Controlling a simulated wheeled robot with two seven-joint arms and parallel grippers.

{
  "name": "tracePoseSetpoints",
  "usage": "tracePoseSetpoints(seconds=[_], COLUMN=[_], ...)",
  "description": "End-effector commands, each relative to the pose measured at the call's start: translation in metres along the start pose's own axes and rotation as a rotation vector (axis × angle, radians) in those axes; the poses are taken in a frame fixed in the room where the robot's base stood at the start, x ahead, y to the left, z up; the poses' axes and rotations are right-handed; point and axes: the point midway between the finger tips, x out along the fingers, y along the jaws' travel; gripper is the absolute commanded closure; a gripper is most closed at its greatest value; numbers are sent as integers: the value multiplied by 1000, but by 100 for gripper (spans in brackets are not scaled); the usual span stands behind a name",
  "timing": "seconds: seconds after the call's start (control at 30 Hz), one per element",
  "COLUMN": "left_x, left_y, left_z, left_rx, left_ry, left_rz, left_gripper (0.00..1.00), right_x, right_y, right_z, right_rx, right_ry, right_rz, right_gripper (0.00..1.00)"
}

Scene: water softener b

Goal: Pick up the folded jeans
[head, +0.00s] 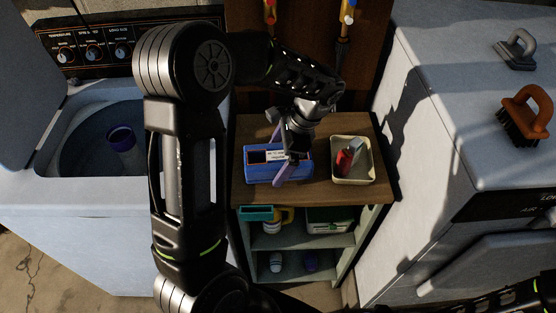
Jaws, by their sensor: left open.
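The wrist hides part of the bundle's right side. My right gripper is not in view; only a dark part of that arm shows at the lower right.
A cream bin (352,178) with red and grey items stands right of the bundle. Lower shelves (275,240) hold bottles and boxes. An open washer (60,200) with a purple cup inside is left. A white machine (440,120) with an orange brush (525,115) is right.

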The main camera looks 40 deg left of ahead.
Motion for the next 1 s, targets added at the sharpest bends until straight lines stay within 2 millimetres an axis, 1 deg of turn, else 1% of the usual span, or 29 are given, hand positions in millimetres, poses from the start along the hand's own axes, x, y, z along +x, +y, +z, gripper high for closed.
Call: tracePoseSetpoints(seconds=[0.43,1.0], left_x=[-1,-1], left_y=[0,0], left_z=[0,0], left_rx=[-1,0], left_ry=[0,0], left_rz=[0,0], left_gripper=[1,47], right_x=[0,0], right_y=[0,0], right_z=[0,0], right_rx=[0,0], right_ry=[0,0], right_rz=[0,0], right_gripper=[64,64])
